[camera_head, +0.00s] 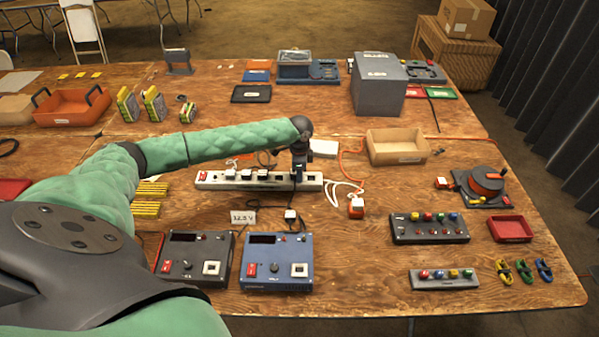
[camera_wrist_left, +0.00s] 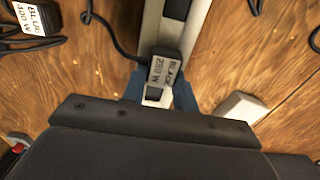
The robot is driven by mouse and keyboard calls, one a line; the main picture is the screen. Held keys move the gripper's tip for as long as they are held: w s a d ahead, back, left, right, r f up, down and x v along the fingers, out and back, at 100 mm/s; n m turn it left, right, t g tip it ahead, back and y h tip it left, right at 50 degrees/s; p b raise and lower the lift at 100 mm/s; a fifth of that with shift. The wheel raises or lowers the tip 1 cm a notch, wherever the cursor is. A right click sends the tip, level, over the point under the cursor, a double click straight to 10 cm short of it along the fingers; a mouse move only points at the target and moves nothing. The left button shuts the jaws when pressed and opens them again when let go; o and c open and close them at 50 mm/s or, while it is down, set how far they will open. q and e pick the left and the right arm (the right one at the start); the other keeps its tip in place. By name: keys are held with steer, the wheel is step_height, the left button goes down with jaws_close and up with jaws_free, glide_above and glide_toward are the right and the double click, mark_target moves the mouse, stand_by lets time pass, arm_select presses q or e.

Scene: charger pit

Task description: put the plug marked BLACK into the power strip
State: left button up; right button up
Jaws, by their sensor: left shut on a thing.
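The black plug (camera_wrist_left: 166,72) bears a white label reading BLACK 250 W in the left wrist view. My left gripper (camera_head: 298,168) is shut on it, with blue fingers on both sides of the plug. The white power strip (camera_head: 259,181) lies across the middle of the table, with several plugs along it and a red switch at its left end. The gripper points down over its right part. In the left wrist view the strip (camera_wrist_left: 199,28) runs directly under the held plug; I cannot tell whether the plug is seated. My right gripper is not in view.
A dark power unit (camera_head: 195,257) and a blue one (camera_head: 277,262) stand in front. A wooden tray (camera_head: 397,147) and a white box (camera_head: 324,147) stand behind. Cables lie around the strip.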

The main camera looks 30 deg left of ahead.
arm_select(q)
steer(key=shift+p, duration=0.5)
stand_by(0.9)
steer(key=o, duration=1.4)
steer(key=shift+o, duration=0.2)
steer(key=shift+r, duration=0.1)
steer(key=shift+r+p, duration=3.4)
steer(key=shift+r, duration=0.25)
steer(key=shift+f, duration=0.15)
